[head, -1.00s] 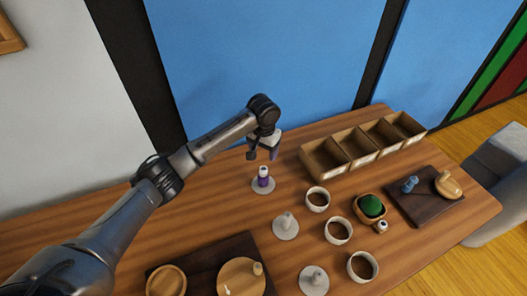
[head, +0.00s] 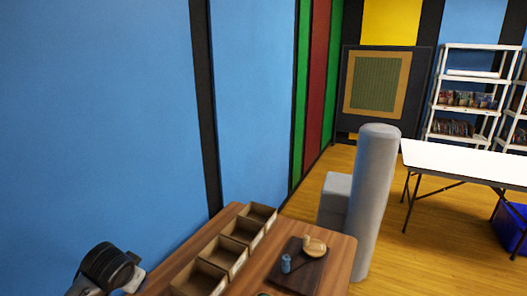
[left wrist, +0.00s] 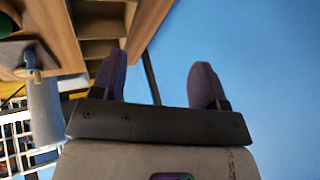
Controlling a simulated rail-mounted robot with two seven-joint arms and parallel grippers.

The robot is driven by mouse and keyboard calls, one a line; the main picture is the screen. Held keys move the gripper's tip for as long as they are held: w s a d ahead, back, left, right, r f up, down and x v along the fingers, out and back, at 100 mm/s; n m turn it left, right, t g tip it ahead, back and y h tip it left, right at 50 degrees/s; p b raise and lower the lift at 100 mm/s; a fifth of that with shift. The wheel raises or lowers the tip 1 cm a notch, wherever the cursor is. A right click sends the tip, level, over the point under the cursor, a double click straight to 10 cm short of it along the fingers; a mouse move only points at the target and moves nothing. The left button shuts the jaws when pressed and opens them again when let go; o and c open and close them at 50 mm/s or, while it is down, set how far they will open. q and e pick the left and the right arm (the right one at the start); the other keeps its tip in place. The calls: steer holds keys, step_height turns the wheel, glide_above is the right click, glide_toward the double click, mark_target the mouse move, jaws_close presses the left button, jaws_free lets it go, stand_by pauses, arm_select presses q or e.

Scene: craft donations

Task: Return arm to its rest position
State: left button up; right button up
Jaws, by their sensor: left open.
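My left arm shows in the lower left corner of the head view, with only its dark wrist joint and a pale part of the gripper body (head: 134,280) in the frame. Its fingertips cannot be made out there. In the left wrist view my left gripper (left wrist: 160,72) has its two dark fingers wide apart, with nothing between them. Blue wall lies behind the fingers. My right gripper is in neither view.
The wooden table (head: 338,262) carries a row of open wooden bins (head: 222,251) and a dark board (head: 297,272) with a small blue item and a wooden piece. A tall grey rounded form (head: 375,200) stands beyond. A white table (head: 465,162) is further right.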

arm_select(q)
steer(key=s+d+r+m+t+h+p, duration=0.1)
steer(key=s+d+r+t+p, duration=0.2)
steer(key=s+d+r+p, duration=0.4)
steer(key=s+d+r+m+t+p, duration=0.1)
steer(key=s+d+r+t+p, duration=0.25)
steer(key=r+p, duration=0.35)
steer(key=s+d+n+g+h+p, duration=0.1)
steer(key=s+g+p, duration=0.7)
steer(key=s+p, duration=1.5)
steer(key=s+d+n, duration=0.1)
steer(key=s+n, duration=0.1)
steer(key=s, duration=0.5)
steer(key=shift+r+g+h, duration=0.3)
steer(key=shift+r+g, duration=0.05)
steer(key=shift+r, duration=0.05)
steer(key=shift+d, duration=0.1)
